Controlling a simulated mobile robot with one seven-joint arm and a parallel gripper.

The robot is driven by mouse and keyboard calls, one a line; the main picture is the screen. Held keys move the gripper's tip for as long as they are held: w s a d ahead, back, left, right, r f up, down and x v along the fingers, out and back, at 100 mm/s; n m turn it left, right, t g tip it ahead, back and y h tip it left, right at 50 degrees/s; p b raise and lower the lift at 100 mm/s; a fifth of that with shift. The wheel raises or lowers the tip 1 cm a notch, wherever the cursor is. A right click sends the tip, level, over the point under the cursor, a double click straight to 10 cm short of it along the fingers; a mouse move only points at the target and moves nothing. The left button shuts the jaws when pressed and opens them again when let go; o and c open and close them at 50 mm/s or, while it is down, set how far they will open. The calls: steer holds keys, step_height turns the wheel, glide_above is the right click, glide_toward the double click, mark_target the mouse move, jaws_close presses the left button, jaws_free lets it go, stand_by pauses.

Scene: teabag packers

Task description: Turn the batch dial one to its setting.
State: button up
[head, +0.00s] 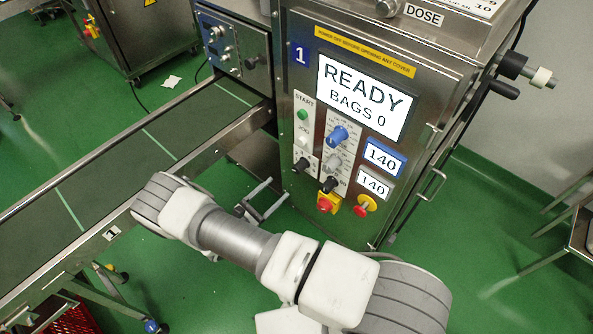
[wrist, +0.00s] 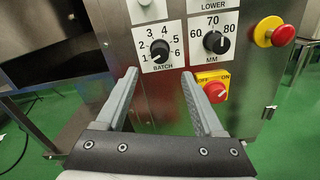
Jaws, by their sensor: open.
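The batch dial (wrist: 160,49) is a black knob on a white plate marked 1 to 6, labelled BATCH. Its white mark seems to point lower left, near the 1, but is small. In the head view the dial (head: 302,164) is at the lower left of the machine's front panel. My gripper (wrist: 160,73) is open and empty. Its two grey fingers point at the panel, just below the dial and spread either side of it, apart from the knob. In the head view the fingers (head: 264,202) show low and left of the panel, partly behind my arm.
The MM dial (wrist: 215,42) is close on the right. A red switch on yellow (wrist: 213,90) is below it, near the right finger. A red stop button (wrist: 281,35) is farther right. The screen (head: 364,94) reads READY, BAGS 0. A conveyor (head: 150,145) runs along the left.

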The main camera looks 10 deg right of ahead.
mark_target(296, 171)
steer(key=b+x, duration=0.1)
steer(key=x, duration=0.9)
steer(key=shift+w+d, duration=0.15)
steer(key=shift+d, duration=0.1)
jaws_close()
